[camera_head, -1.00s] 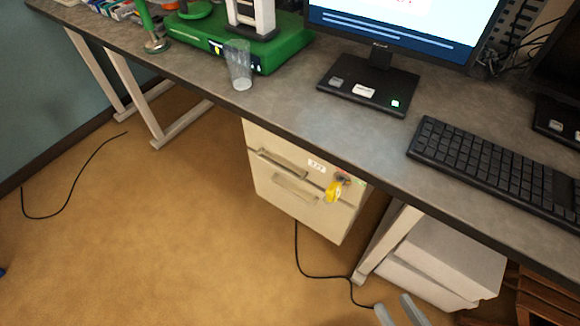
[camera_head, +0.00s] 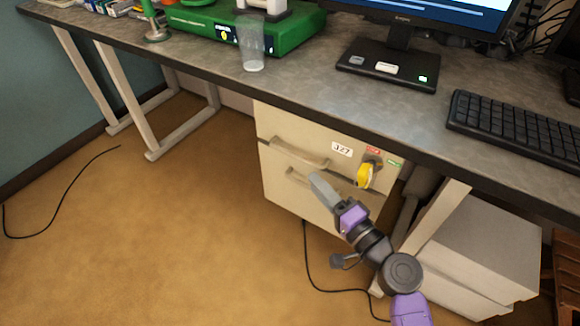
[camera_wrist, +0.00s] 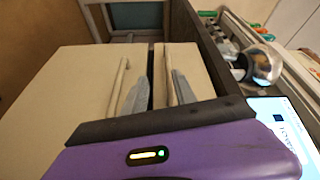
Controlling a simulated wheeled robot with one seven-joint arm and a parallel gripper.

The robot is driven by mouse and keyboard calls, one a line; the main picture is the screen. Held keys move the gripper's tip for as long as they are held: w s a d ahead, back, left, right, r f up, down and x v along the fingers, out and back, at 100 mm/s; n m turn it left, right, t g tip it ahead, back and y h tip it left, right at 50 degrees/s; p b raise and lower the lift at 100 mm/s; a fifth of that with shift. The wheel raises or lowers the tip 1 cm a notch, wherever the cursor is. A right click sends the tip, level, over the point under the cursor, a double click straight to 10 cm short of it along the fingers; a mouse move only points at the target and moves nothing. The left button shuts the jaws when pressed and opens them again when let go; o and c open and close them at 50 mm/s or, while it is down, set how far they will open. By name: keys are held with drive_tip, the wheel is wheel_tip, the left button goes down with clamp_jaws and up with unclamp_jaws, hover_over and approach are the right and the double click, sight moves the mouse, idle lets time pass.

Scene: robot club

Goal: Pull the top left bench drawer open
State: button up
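A cream drawer unit (camera_head: 275,125) stands under the bench, with two bar handles on its front. The top drawer's handle (camera_head: 300,152) is just under the bench edge; the lower handle (camera_head: 298,178) is below it. Both drawers look shut. My gripper (camera_head: 322,186) is in front of the unit, near the right end of the handles. In the wrist view, turned sideways, my gripper (camera_wrist: 160,88) has its fingers apart, with the top handle (camera_wrist: 169,70) between them, closer to the right finger. I cannot tell whether they touch it.
A yellow tag (camera_head: 365,175) hangs at a lock on the drawer front, right of my gripper. The bench top (camera_head: 300,95) overhangs the unit, with a clear cup (camera_head: 251,45) near its edge. A bench leg (camera_head: 440,215) and white boxes (camera_head: 480,250) stand right.

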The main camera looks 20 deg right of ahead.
sight(298, 156)
drive_tip(key=shift+y, duration=0.4)
drive_tip(key=shift+d+r+x, duration=0.1)
drive_tip(key=shift+r+x, duration=0.15)
drive_tip(key=shift+x, duration=1.35)
drive_tip(key=shift+d+r+x, duration=0.1)
drive_tip(key=shift+r+x, duration=0.2)
drive_tip(key=shift+x, duration=1.25)
drive_tip(key=shift+d+r+x, duration=0.15)
drive_tip(key=shift+r+x, duration=0.1)
drive_tip(key=shift+x, duration=1.35)
clamp_jaws()
